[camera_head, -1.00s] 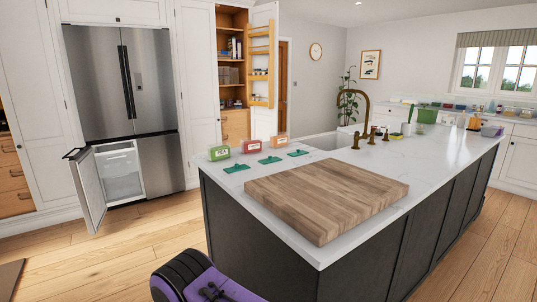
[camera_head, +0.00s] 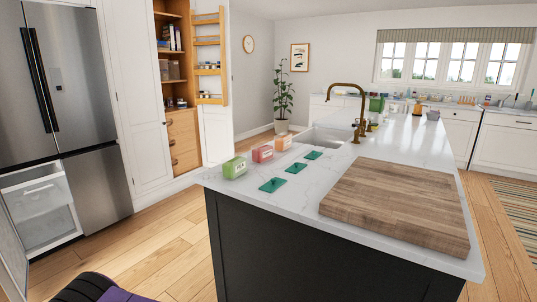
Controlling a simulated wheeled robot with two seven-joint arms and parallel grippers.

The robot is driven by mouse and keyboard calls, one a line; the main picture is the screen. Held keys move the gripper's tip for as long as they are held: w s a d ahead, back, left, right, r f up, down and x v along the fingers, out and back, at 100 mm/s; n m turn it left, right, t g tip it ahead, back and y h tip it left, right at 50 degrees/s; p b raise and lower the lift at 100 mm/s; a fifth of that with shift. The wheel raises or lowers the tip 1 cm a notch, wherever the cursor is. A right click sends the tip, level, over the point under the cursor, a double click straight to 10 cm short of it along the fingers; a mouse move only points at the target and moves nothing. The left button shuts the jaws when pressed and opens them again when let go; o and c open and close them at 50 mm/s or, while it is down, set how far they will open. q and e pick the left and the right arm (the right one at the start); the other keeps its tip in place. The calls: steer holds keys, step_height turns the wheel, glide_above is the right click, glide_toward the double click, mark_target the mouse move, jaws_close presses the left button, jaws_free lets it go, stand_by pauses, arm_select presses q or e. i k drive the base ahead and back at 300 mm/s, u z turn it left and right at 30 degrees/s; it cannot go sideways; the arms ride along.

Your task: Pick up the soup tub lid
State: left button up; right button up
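Three flat dark-green lids lie on the white island top: a near one (camera_head: 272,185), a middle one (camera_head: 296,168) and a far one (camera_head: 314,155). Beside them on their left stand three small tubs: a green tub (camera_head: 235,168), a red tub (camera_head: 262,153) and an orange tub (camera_head: 283,142). The labels are too small to read, so I cannot tell which lid is the soup tub's. Neither of my grippers shows in the head view.
A large wooden board (camera_head: 396,204) covers the near right of the island top (camera_head: 270,215). A sink with a brass faucet (camera_head: 358,112) lies beyond. The fridge (camera_head: 60,115) at left has its lower door open. Wooden floor is free between fridge and island.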

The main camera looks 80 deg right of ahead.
mark_target(314, 154)
steer(key=i, duration=1.5)
steer(key=z, duration=4.35)
